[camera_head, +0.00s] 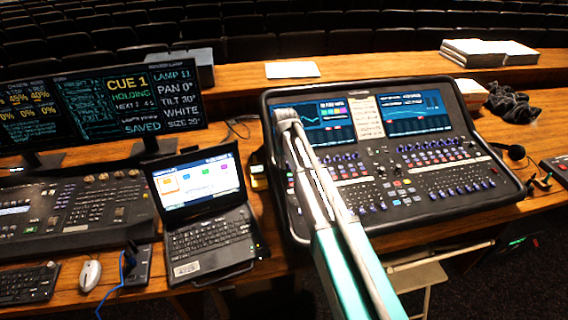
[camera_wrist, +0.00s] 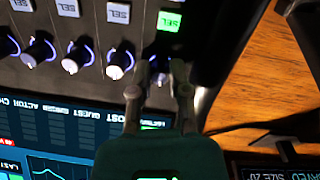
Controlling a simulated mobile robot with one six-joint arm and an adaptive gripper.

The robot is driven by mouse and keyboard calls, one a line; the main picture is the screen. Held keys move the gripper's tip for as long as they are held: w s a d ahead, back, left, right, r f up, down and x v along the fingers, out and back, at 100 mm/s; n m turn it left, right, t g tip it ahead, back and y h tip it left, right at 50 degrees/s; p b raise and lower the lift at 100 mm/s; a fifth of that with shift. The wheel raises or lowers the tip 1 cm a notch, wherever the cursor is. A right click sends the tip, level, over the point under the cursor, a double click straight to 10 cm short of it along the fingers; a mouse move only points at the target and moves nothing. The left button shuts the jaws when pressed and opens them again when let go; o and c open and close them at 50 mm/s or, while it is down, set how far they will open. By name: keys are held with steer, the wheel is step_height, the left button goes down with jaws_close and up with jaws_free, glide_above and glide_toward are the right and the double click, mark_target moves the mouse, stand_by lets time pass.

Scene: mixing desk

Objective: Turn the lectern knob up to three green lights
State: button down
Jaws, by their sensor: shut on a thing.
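The mixing desk (camera_head: 400,170) stands on the wooden table, with screens at its top. My arm reaches over its left part, and my gripper (camera_head: 287,118) is at the upper left, by the left screen. In the wrist view my gripper (camera_wrist: 158,88) points down at the end of a row of knobs, below a lit green SEL button (camera_wrist: 170,22). Its fingers are shut on the end knob, which they mostly hide. Three neighbouring white-tipped knobs, such as the nearest (camera_wrist: 119,64), are free. The held knob's label and level lights cannot be made out.
A laptop (camera_head: 205,215) and a lighting console (camera_head: 75,210) stand left of the desk. Monitors (camera_head: 130,105) stand behind them. Wooden table (camera_wrist: 265,75) borders the desk's edge in the wrist view.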

steer(key=shift+s, duration=0.25)
steer(key=c, duration=0.9)
jaws_free()
steer(key=shift+a, duration=0.1)
steer(key=shift+o, duration=0.2)
